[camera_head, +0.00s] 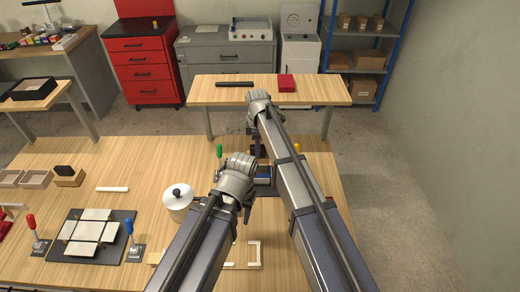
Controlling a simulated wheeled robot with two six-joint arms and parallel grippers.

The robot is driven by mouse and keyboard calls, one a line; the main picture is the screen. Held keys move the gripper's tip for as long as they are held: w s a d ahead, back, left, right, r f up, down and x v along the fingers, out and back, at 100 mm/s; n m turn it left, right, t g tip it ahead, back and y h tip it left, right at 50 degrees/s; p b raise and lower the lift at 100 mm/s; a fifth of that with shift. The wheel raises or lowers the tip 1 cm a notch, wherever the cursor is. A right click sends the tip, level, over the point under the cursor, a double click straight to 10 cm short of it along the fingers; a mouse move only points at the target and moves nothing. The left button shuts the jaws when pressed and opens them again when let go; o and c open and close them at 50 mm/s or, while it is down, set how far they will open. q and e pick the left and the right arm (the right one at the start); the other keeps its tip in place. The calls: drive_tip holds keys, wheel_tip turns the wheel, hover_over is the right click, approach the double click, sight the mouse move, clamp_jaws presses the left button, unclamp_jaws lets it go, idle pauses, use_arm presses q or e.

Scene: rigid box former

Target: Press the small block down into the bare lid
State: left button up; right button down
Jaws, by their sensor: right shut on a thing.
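My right gripper (258,150) is at the far part of the wooden table, over a dark fixture with a blue part (264,172). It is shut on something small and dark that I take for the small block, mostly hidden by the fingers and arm. My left gripper (244,212) hangs nearer, to the lower left of the right one; its arm hides the jaw gap. I cannot single out the bare lid for certain; it may be at the dark fixture, which my arms partly cover.
At left are a black plate with white panels (93,232), red and blue clamps, and small open boxes (36,179). A white pot (177,197) stands left of my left gripper. A pale frame (252,254) lies near my arms. Another table (225,97) stands beyond.

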drive_tip(key=shift+f+b, duration=2.3)
drive_tip(key=shift+f, duration=0.1)
drive_tip(key=shift+f+b, duration=2.25)
drive_tip(key=shift+s, duration=0.1)
idle(1.5)
drive_tip(key=shift+r, duration=0.1)
drive_tip(key=shift+r+p, duration=0.4)
drive_tip(key=shift+p, duration=0.1)
drive_tip(key=shift+r+p, duration=3.2)
